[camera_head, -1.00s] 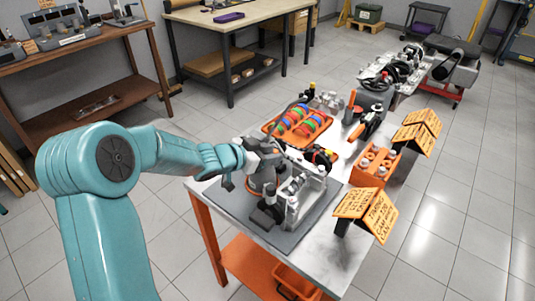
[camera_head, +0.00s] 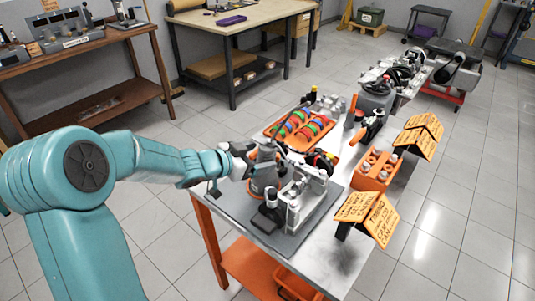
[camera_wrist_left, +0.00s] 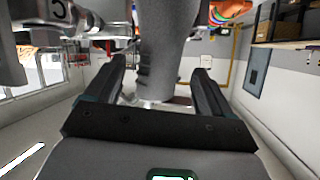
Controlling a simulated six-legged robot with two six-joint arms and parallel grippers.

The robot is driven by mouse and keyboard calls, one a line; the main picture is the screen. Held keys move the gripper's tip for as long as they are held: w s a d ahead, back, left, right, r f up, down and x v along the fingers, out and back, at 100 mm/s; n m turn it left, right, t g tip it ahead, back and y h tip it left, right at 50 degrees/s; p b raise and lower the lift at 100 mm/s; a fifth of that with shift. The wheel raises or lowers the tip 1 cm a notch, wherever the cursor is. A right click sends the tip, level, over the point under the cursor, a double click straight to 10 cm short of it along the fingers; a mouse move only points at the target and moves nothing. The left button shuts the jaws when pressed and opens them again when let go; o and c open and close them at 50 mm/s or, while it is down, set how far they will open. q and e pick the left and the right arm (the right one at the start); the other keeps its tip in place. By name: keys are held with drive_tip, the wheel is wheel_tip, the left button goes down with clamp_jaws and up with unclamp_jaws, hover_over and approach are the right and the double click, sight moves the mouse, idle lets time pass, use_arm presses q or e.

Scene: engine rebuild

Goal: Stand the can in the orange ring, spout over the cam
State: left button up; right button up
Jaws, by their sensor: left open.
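The grey oil can (camera_head: 263,176) stands upright on the dark mat, with orange of the ring (camera_head: 257,192) showing around its base. Its thin spout rises above my gripper; I cannot tell whether the tip is over the cam. The silver engine part (camera_head: 308,188) is just right of the can; its cam is too small to make out. My left gripper (camera_head: 246,162) is open at the can's upper left side. In the left wrist view its two dark fingers stand either side of a grey upright part of the can (camera_wrist_left: 166,50), with gaps visible. My right gripper is out of view.
Behind the can is an orange tray (camera_head: 295,142) with coloured rings. An orange holder (camera_head: 372,172) and orange lettered signs (camera_head: 368,213) stand to the right. The bench's front right surface (camera_head: 335,255) is bare.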

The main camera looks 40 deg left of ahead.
use_arm(q)
drive_tip(key=v, duration=0.7)
drive_tip(key=shift+p, duration=0.4)
drive_tip(key=shift+s, duration=0.15)
